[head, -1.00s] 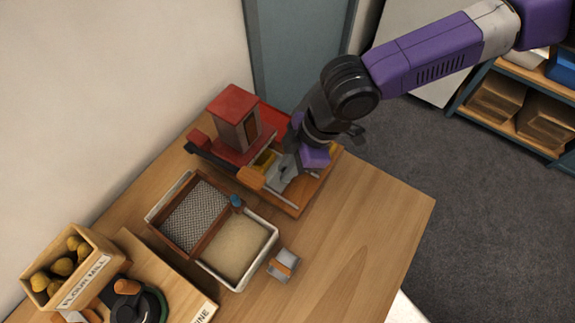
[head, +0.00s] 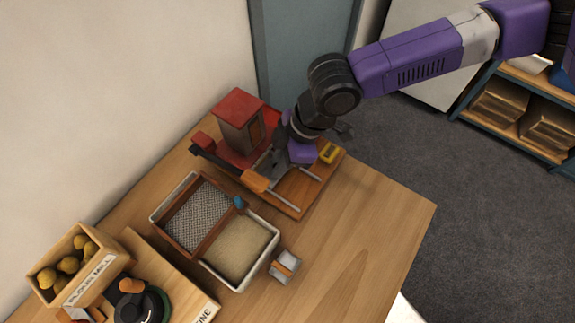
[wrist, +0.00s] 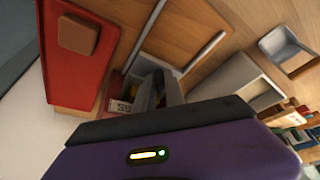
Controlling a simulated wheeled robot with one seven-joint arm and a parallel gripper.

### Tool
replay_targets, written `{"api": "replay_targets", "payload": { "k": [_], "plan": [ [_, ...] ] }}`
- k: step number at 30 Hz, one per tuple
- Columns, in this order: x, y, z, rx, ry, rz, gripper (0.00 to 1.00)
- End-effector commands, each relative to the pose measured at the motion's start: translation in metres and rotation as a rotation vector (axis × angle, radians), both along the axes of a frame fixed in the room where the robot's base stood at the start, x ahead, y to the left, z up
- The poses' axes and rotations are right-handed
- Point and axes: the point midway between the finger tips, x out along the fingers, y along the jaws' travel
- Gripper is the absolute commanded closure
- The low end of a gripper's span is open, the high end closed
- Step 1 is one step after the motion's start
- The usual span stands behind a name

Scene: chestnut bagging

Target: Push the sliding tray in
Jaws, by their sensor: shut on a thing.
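The sliding tray (head: 272,170) is a small grey piece on two metal rails (head: 285,191) over an orange-brown wooden base (head: 298,208). It sits close against the red machine (head: 240,108), largely hidden by my gripper. My gripper (head: 277,163) is shut on the tray, pointing down between the rails. In the wrist view my gripper (wrist: 158,92) shows dark fingertips at the grey tray (wrist: 148,70), beside the red machine body (wrist: 75,60). How the fingers touch the tray is mostly hidden by my purple gripper housing.
A yellow block (head: 329,153) lies at the far right end of the base. A mesh-and-grain box (head: 277,234) and a small metal holder (head: 285,266) are nearer. The table's right part (head: 380,215) is clear.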

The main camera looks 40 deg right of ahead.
Motion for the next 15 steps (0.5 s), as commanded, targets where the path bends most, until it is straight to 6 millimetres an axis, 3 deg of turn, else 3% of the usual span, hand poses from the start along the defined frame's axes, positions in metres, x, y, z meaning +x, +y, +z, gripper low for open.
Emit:
{"api": "replay_targets", "payload": {
  "k": [8, 9, 10, 15],
  "plan": [
    [0.0062, 0.0014, 0.0021, 0.004, -0.011, -0.002, 1.0],
    [0.0065, 0.0013, 0.0021, 0.004, -0.011, -0.001, 0.82],
    [0.0065, 0.0013, 0.0021, 0.005, -0.013, -0.002, 0.77],
    [0.0053, 0.0011, 0.0014, 0.004, -0.008, -0.001, 0.77]
  ]
}}
